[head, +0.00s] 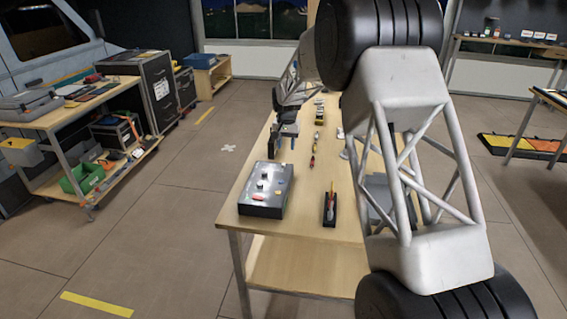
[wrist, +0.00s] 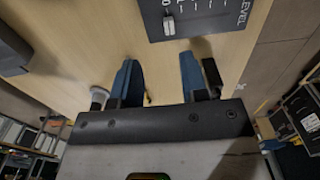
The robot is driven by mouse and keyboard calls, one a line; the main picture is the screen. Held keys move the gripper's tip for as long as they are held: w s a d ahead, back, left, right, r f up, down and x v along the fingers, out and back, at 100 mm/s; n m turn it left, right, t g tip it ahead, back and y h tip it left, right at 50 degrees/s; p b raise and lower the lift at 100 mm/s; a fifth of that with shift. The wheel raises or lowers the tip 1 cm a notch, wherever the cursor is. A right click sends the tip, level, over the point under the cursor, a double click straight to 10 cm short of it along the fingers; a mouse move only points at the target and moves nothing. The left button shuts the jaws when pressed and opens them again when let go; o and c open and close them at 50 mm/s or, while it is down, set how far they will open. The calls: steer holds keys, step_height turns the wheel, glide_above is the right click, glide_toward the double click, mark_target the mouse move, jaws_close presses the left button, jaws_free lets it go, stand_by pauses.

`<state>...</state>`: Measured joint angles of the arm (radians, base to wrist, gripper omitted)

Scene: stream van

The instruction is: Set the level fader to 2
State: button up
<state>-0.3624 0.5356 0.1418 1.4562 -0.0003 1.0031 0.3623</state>
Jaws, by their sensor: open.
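The grey control box (head: 262,192) sits on the near left part of the wooden table, with small knobs and a red part on top. In the wrist view its dark panel (wrist: 215,28) shows at the top, with the word LEVEL and a row of scale marks. In the head view my gripper (head: 286,143) hangs over the table beyond the box.
A black tray (head: 330,221) with an orange-handled tool lies right of the box. Several small items (head: 313,158) lie farther back on the table (head: 288,225). A cluttered workbench (head: 55,118) stands at the left. Bare tabletop lies between the box and the tray.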

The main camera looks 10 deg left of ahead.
mark_target(283, 164)
steer(key=shift+w+a+f, duration=0.45)
steer(key=shift+a+f, duration=0.2)
steer(key=shift+f, duration=0.05)
steer(key=shift+f, duration=0.1)
steer(key=shift+f, duration=3.8)
jaws_close()
